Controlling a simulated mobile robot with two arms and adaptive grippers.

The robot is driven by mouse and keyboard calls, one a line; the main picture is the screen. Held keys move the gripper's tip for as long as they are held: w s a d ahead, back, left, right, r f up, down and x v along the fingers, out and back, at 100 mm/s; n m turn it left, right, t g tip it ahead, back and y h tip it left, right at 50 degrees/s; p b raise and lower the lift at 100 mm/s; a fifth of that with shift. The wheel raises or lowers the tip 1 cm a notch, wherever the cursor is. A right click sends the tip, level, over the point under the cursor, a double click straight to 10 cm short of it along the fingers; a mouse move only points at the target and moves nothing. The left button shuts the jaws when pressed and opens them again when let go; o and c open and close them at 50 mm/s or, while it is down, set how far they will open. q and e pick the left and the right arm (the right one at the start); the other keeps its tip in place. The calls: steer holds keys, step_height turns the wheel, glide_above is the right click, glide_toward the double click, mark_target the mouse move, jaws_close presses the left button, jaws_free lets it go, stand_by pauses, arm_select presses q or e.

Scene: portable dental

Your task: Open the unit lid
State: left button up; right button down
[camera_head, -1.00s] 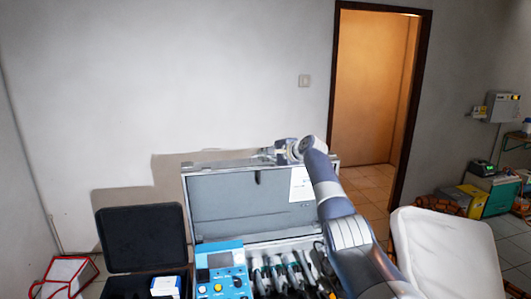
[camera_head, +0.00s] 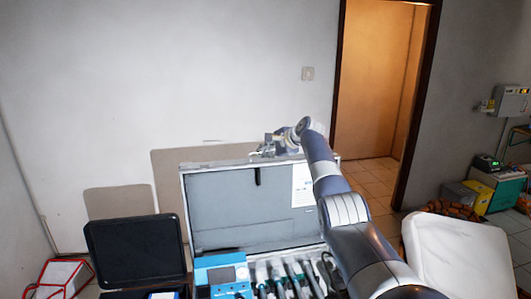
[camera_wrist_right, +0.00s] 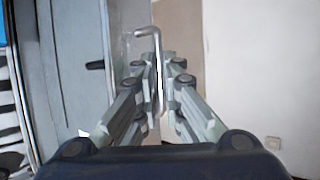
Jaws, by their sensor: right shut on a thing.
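The unit is a silver case, and its grey-lined lid (camera_head: 225,213) stands raised and roughly upright at the back of it in the head view. A white paper label (camera_head: 302,185) is on the lid's inner right side. My right gripper (camera_head: 267,150) is at the lid's top edge. In the right wrist view the fingers of my right gripper (camera_wrist_right: 160,95) are shut on a bent metal handle (camera_wrist_right: 150,32) on the lid's edge. The lid's inner face (camera_wrist_right: 80,70) fills the left of that view. My left gripper is not in view.
The blue control panel (camera_head: 222,272) and several handpieces (camera_head: 290,275) sit in the case's base. An open black case (camera_head: 135,250) stands to its left, with a red-framed item (camera_head: 62,278) beyond. A white padded seat (camera_head: 455,255) is at the right.

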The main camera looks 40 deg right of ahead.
steer(key=shift+r, duration=0.6)
steer(key=c, duration=2)
jaws_free()
steer(key=shift+s+a+r, duration=0.1)
steer(key=shift+s, duration=0.05)
steer(key=shift+f, duration=0.3)
steer(key=shift+v, duration=6.05)
steer(key=shift+a+f, duration=0.1)
steer(key=shift+f, duration=0.05)
